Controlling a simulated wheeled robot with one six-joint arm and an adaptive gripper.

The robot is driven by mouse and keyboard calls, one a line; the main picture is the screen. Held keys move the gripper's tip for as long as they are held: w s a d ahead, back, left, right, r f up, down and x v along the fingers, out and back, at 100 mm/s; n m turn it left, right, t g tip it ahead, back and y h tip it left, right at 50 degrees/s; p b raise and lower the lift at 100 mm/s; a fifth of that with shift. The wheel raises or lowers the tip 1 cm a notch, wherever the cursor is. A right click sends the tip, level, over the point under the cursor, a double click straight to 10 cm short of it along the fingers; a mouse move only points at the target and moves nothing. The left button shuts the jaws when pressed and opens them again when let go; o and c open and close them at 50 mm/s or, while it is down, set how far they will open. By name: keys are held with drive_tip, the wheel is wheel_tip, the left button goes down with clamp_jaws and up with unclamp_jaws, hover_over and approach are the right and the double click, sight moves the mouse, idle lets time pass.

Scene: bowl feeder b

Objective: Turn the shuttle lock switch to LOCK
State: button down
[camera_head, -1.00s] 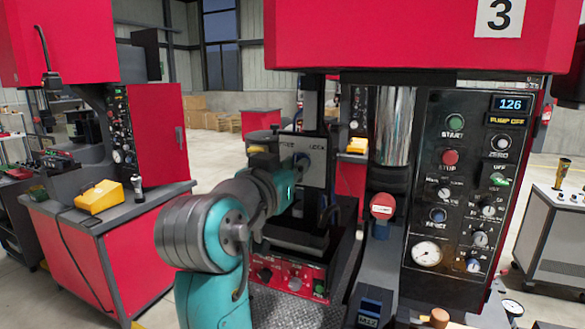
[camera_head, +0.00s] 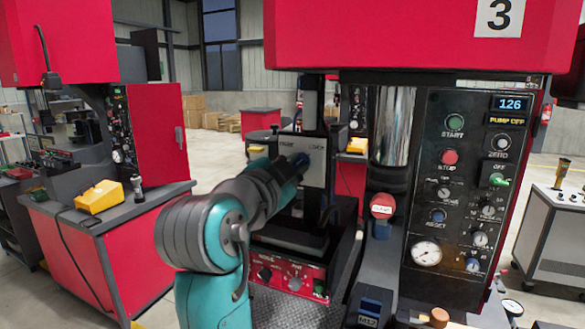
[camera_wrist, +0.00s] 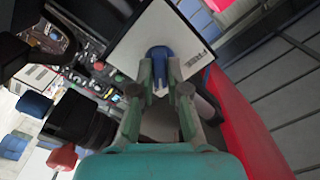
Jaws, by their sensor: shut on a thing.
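The shuttle lock switch is a blue knob (camera_wrist: 160,55) on a pale grey plate (camera_wrist: 132,48). In the wrist view my gripper (camera_wrist: 160,86) has its two fingers closed on the knob's near end. The plate looks tilted in this view, and the word FREE reads on its right part. In the head view the plate (camera_head: 318,174) is upright on the press column, with a label at each upper corner; the right one seems to read LOCK. My gripper (camera_head: 298,163) reaches the knob there from the front left. The knob's pointing direction is hard to tell.
Below the plate is a red control box (camera_head: 290,276) with knobs. To the right stand a red-handled part (camera_head: 382,206) and a black panel (camera_head: 463,195) with buttons, a gauge and a display reading 126. A red cabinet (camera_head: 95,260) is at left.

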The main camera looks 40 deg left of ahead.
drive_tip(key=shift+m, duration=0.3)
drive_tip(key=c, duration=1.2)
unclamp_jaws()
drive_tip(key=shift+o, duration=0.2)
drive_tip(key=v, duration=0.7)
drive_tip(key=shift+s, duration=0.25)
drive_tip(key=shift+s, duration=0.1)
